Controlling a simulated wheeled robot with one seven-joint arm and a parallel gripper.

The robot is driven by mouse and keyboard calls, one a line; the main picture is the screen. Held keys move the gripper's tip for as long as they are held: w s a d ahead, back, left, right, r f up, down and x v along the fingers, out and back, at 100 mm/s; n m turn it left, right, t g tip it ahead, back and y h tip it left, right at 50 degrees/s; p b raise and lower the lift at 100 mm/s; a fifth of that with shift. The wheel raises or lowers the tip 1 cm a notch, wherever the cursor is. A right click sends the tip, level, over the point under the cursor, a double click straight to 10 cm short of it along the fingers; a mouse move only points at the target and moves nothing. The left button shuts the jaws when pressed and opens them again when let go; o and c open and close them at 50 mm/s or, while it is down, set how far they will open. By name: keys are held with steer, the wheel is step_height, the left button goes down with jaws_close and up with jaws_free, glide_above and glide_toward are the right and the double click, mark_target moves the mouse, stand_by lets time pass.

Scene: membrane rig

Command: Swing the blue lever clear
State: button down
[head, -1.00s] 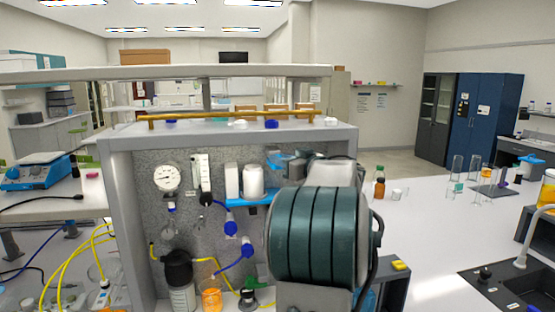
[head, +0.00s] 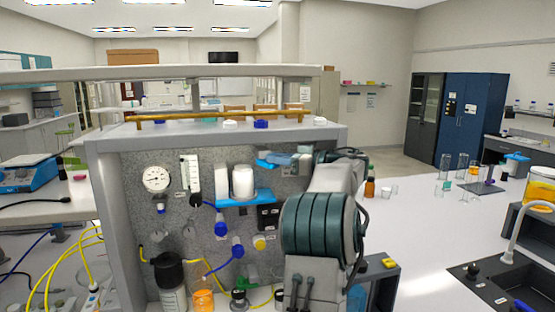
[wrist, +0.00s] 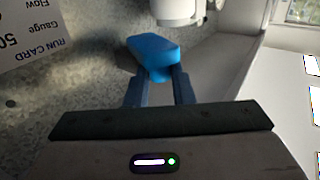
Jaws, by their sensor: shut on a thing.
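The blue lever (wrist: 152,52) is in the wrist view, with its near end between my gripper's two fingers. My gripper (wrist: 157,80) is shut on it, and the lever's rounded far part sticks out beyond the fingertips. In the head view a bright blue piece that looks like the lever (head: 265,162) shows beside the upper right of the white cylinder (head: 243,182). My arm covers part of the panel there, so the lever's pivot and most of my gripper are hard to make out.
The grey rig frame (head: 110,190) surrounds the speckled panel. A gauge (head: 157,179), a flow tube (head: 190,173) and blue-handled valves (head: 220,226) are on it. An orange-filled beaker (head: 203,300) stands below. The bench right of the rig has free room before the glassware (head: 445,170).

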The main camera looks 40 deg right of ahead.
steer(key=shift+f, duration=0.1)
steer(key=c, duration=1.3)
jaws_free()
steer(key=shift+s+d, duration=0.1)
steer(key=shift+s, duration=0.05)
steer(key=shift+o, duration=0.2)
steer(key=shift+h, duration=0.3)
